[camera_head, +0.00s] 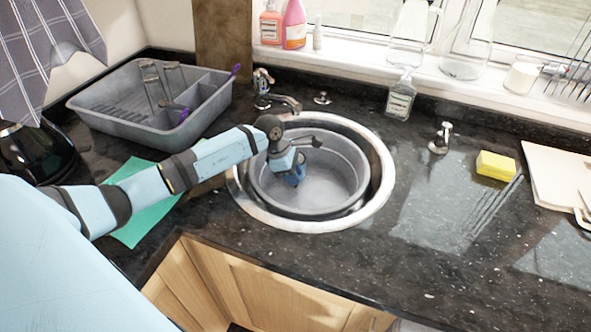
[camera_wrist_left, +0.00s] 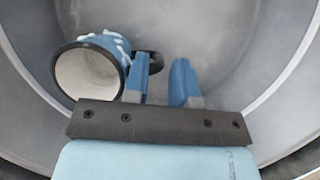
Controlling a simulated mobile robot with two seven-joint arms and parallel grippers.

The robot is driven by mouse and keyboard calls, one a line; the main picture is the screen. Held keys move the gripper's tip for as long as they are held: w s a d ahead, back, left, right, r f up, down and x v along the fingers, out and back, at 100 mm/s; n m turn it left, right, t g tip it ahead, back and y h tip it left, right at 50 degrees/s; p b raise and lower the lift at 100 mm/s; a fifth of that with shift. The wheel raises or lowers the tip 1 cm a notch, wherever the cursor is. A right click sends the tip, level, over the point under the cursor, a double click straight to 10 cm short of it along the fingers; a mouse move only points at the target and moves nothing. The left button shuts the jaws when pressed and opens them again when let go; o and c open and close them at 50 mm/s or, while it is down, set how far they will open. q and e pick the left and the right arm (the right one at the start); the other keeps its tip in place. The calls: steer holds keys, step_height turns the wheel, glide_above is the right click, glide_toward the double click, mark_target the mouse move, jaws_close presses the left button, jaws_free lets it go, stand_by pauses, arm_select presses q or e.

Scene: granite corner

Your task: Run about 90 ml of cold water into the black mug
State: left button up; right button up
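In the left wrist view a blue mug (camera_wrist_left: 118,47) with white marks and a dark rim is inside the grey bowl (camera_wrist_left: 225,40). Its pale mouth faces the camera; I cannot tell whether it stands upright or tilted. No all-black mug shows. A dark handle-like part (camera_wrist_left: 156,61) reaches between the fingers of my left gripper (camera_wrist_left: 162,85). The fingers are apart, with a gap at the right finger. In the head view my left gripper (camera_head: 294,172) reaches down into the bowl; the mug is not clearly distinguishable there. The tap (camera_head: 283,101) stands behind the sink. My right gripper is out of view.
The bowl sits inside the round metal sink (camera_head: 378,190). A grey dish rack (camera_head: 118,128) with glasses stands at the left. A soap bottle (camera_head: 400,100), a yellow sponge (camera_head: 496,165) and a cutting board (camera_head: 555,170) are to the right. The front right counter is clear.

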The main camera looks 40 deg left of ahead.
arm_select(q)
jaws_close()
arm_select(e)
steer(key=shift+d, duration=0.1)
arm_select(q)
steer(key=shift+r, duration=0.15)
